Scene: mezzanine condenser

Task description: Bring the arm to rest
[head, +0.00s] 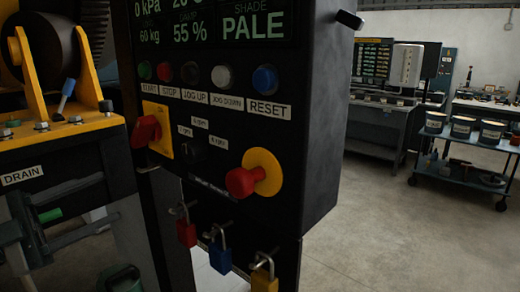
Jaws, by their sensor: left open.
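My right gripper is not in view.
The cabinet carries a red knob on a yellow disc (265,172), a red rotary handle (146,131) and several buttons. Red (187,234), blue (220,258) and yellow (263,280) padlocks hang below. A cart (460,180) with buckets stands right. Open floor (400,240) lies between.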

